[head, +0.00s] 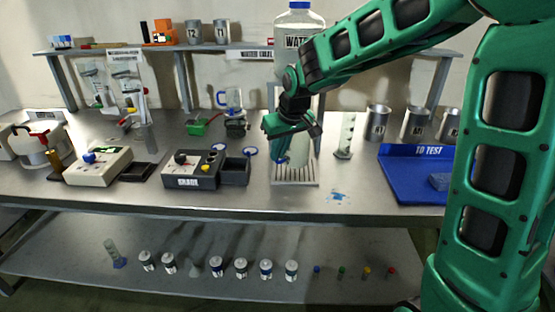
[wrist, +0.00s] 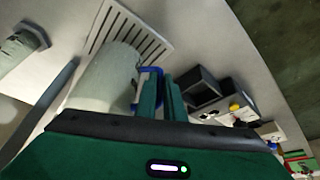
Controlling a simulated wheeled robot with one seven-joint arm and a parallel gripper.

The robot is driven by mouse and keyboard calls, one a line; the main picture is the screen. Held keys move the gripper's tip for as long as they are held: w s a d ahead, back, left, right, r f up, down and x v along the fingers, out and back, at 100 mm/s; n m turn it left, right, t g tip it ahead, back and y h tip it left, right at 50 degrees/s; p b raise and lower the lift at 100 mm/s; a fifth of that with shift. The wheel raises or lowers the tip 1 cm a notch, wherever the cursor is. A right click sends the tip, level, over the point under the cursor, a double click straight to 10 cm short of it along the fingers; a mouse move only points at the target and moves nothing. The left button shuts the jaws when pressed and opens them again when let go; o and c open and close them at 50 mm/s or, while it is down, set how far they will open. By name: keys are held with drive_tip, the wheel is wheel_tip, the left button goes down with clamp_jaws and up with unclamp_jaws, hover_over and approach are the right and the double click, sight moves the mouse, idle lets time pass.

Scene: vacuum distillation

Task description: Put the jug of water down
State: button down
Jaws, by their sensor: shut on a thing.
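My gripper (head: 283,158) points down at the middle of the bench. It is shut on the blue handle (wrist: 152,72) of the jug of water (wrist: 103,82). The jug is a pale, translucent cylinder. In the head view the jug (head: 300,150) is partly hidden behind my gripper and wrist, over the slatted grey tray (head: 296,182). In the wrist view the tray (wrist: 142,38) lies just beyond the jug. I cannot tell whether the jug's base touches the tray, nor how much water it holds.
A large water bottle (head: 299,18) stands on the shelf above. A clear cylinder (head: 346,135) stands right of the tray, with a blue "TO TEST" tray (head: 405,175) farther right. A grey control box (head: 190,170) and a second blue-handled jug (head: 233,100) are left.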

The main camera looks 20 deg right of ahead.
drive_tip(key=shift+f, duration=1.25)
drive_tip(key=shift+f, duration=0.1)
drive_tip(key=c, duration=1.9)
unclamp_jaws()
drive_tip(key=shift+o, duration=0.2)
drive_tip(key=v, duration=1.2)
drive_tip(key=shift+s, duration=0.1)
